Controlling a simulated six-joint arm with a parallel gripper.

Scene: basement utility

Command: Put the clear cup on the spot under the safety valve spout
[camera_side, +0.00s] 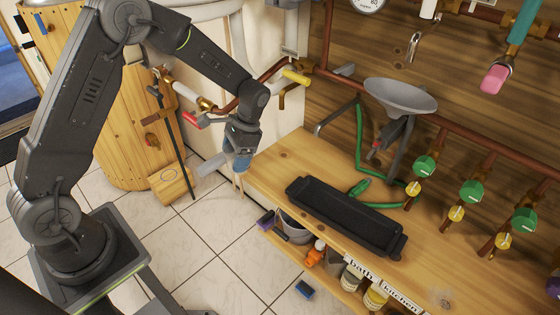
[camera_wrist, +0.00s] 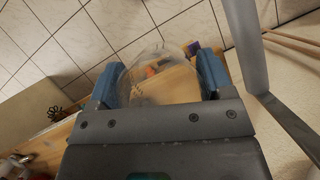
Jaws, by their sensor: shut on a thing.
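My gripper (camera_wrist: 158,82) is shut on the clear cup (camera_wrist: 160,58), which shows in the wrist view as a see-through rounded shape between the blue fingers. In the side view my gripper (camera_side: 237,160) hangs off the left end of the wooden bench, above the tiled floor; the cup is hard to make out there. A low wooden block (camera_side: 171,188) with a dark ring outline (camera_side: 169,174) on top stands on the floor to the left, apart from my gripper. A dark pipe (camera_side: 174,140) runs down beside it from the wooden tank's fittings; I cannot tell which part is the safety valve.
The wooden tank (camera_side: 115,120) stands behind the block. Pipes with red (camera_side: 193,119) and yellow (camera_side: 296,77) handles run close behind my gripper. Tiled floor (camera_side: 215,250) in front is mostly clear.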

